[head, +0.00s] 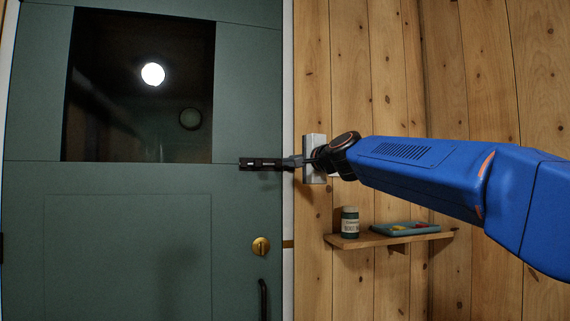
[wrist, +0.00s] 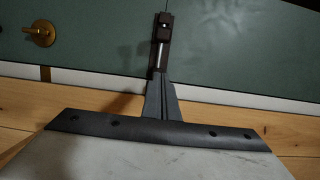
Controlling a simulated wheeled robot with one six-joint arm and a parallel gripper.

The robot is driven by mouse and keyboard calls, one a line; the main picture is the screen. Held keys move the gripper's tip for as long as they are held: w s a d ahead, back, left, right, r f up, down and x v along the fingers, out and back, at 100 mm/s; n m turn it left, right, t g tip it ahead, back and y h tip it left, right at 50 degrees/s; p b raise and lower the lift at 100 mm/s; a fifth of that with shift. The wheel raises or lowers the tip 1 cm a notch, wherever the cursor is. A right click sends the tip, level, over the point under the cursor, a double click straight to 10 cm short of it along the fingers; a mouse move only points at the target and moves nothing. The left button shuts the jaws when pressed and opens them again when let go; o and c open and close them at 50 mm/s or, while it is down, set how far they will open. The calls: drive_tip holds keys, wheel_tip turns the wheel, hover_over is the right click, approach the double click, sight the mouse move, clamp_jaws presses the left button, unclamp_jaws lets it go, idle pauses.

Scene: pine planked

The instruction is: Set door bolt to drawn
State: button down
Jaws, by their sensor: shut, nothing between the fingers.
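The door bolt (head: 262,164) is a dark fitting mounted level on the green door (head: 110,240), near its right edge. In the wrist view the bolt (wrist: 165,28) shows a dark housing and a short bright rod. My gripper (head: 292,161) is at the bolt's right end, by the door edge. In the wrist view my gripper's fingers (wrist: 160,78) are together and empty, with their tips at the near end of the rod. I cannot tell whether they touch it. The fingers hide the rod's near end and any keeper on the frame.
A brass lock (head: 261,246) and a black handle (head: 263,299) sit lower on the door. A wooden shelf (head: 385,240) on the plank wall holds a jar (head: 349,223) and a blue tray (head: 405,230). The dark window (head: 140,90) is upper left.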

drive_tip(key=v, duration=0.5)
drive_tip(key=shift+s+d, duration=0.15)
drive_tip(key=shift+s, duration=0.1)
drive_tip(key=s+d+f+n+g+h, duration=0.3)
drive_tip(key=s+d+f, duration=0.5)
drive_tip(key=s+f, duration=0.6)
drive_tip(key=s+d+f+n+g+h, duration=0.3)
drive_tip(key=s+d+f, duration=0.5)
drive_tip(key=s+f, duration=0.6)
drive_tip(key=s+d+f+n+g+h, duration=0.3)
drive_tip(key=s+d+f+n, duration=0.3)
drive_tip(key=s+f, duration=0.8)
wheel_tip(320, 180, down, 12)
drive_tip(key=shift+d+f+g, duration=0.15)
drive_tip(key=shift+d+g, duration=0.75)
drive_tip(key=shift+d, duration=0.25)
drive_tip(key=c, duration=2.5)
unclamp_jaws()
